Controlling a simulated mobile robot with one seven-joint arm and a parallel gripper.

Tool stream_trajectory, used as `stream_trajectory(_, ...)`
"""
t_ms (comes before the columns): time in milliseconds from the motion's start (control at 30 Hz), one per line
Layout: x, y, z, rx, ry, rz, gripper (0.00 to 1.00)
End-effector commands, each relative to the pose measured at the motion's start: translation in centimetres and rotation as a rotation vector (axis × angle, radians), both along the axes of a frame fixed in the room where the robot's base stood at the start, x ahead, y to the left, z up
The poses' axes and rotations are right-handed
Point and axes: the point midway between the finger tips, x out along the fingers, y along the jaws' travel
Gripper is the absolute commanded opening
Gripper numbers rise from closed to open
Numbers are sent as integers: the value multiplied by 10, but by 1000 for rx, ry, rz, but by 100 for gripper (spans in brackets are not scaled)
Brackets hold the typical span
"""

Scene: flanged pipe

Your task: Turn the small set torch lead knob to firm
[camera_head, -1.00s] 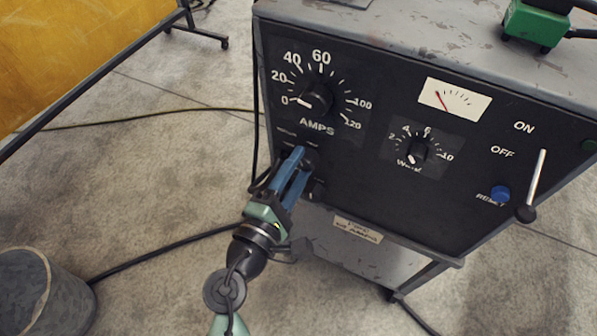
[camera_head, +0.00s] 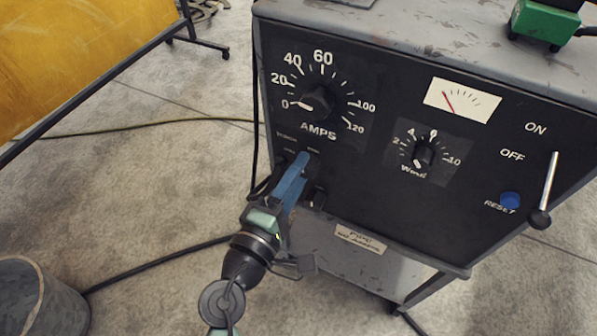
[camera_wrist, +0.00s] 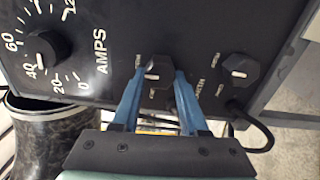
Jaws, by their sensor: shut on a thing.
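In the wrist view a small black faceted knob (camera_wrist: 158,74) with a short white mark sits between the two blue fingers of my gripper (camera_wrist: 160,84). The fingers are shut on its sides. Small white labels are printed around it, too small to read surely. A second similar knob (camera_wrist: 239,71) stands to its right, untouched. In the head view my gripper (camera_head: 298,168) reaches the black panel (camera_head: 365,110) just below the AMPS lettering and hides the held knob. The second knob (camera_head: 316,197) shows below and right of the fingers.
The large AMPS dial (camera_head: 318,100) is above my gripper and points near 0. A smaller dial (camera_head: 424,156), a meter (camera_head: 462,100), a blue reset button (camera_head: 510,200) and a lever (camera_head: 547,190) are to the right. A bucket (camera_head: 38,295) stands at lower left.

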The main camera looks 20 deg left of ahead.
Motion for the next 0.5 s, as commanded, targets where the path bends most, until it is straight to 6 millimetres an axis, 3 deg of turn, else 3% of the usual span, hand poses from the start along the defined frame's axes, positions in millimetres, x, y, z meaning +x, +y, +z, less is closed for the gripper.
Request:
stream_trajectory(67, 0, 0, -1, -1, 1, 0, 0)
stream_trajectory(100, 0, 0, -1, -1, 1, 0, 50)
stream_trajectory(200, 0, 0, 0, -1, 1, 0, 68)
stream_trajectory(233, 0, 0, 0, -1, 1, 0, 73)
stream_trajectory(500, 0, 0, 0, -2, 0, 0, 73)
